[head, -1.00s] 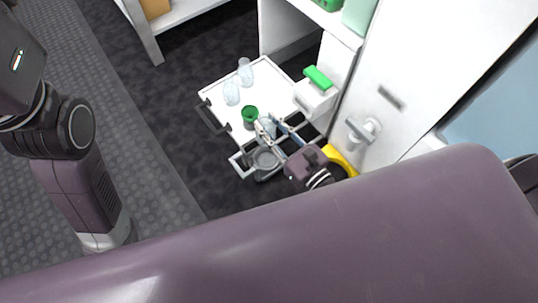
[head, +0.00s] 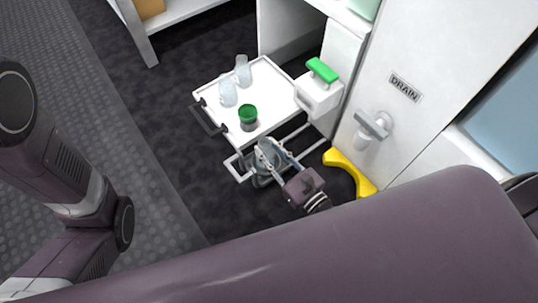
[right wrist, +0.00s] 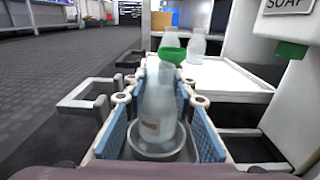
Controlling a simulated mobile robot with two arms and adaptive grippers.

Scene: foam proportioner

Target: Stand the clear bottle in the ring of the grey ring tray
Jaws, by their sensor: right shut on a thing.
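The clear bottle (right wrist: 158,112) stands about upright between the two blue finger pads of my right gripper (right wrist: 160,118). In the head view my right gripper (head: 270,150) is shut on the bottle, reaching in from the lower right. The grey ring tray (right wrist: 118,150) lies below the bottle, and the bottle's base shows inside the ring's outline in the right wrist view. I cannot tell whether the base rests on the bottom or hangs slightly above it. In the head view the gripper and bottle partly cover the ring tray (head: 262,181). My left gripper is out of view.
A white tray (head: 283,97) behind holds two more clear bottles (head: 228,94) (head: 242,70) and a green-topped container (head: 248,117). A white dispenser with a green lever (head: 322,70) is to the right. A yellow piece (head: 350,172) lies by the drain panel.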

